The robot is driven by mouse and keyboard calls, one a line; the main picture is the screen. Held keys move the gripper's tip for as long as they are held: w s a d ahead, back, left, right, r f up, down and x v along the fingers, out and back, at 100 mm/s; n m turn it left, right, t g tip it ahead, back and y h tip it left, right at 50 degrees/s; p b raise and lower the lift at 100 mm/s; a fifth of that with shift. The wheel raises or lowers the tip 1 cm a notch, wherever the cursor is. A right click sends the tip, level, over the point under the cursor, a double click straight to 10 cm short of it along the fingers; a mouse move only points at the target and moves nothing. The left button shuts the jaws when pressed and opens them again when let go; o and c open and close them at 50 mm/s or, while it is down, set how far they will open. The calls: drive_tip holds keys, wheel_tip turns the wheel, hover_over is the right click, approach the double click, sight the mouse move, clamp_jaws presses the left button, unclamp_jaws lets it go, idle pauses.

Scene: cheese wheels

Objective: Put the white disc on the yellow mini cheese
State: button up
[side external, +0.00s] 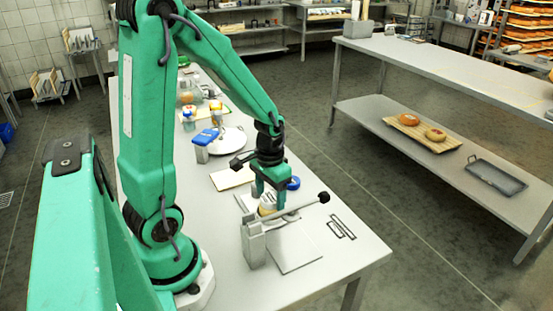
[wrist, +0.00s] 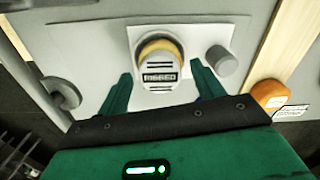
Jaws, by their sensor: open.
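A round white disc with a dark label (wrist: 160,75) shows in the wrist view, between my fingers. The yellow mini cheese (wrist: 160,46) shows as a yellow rim at the far edge of the disc; the disc covers most of it and appears to lie on it. In the side view the white and yellow piece (side external: 267,204) stands low below my gripper (side external: 270,197), partly hidden by the fingers. My gripper also shows in the wrist view (wrist: 162,92), open, one finger on each side of the disc. Gaps show beside both fingers.
A grey press (side external: 254,242) with a black-knobbed lever (side external: 323,197) stands just in front of my gripper. A blue round item (side external: 292,183) is close behind it. An orange piece (wrist: 270,93) and a grey cylinder (wrist: 222,60) lie to the right in the wrist view.

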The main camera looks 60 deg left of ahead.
sight(270, 198)
wheel_tip(270, 198, up, 12)
drive_tip(key=shift+r, duration=0.15)
idle(0.6)
drive_tip(key=shift+d, duration=0.1)
idle(0.5)
drive_tip(key=s+d+r+m+t, duration=0.2)
drive_tip(key=s+d+r+t, duration=0.3)
drive_tip(key=d, duration=0.4)
drive_tip(key=shift+s+d+r+t, duration=0.15)
drive_tip(key=shift+s+r+t, duration=0.15)
drive_tip(key=shift+r, duration=0.25)
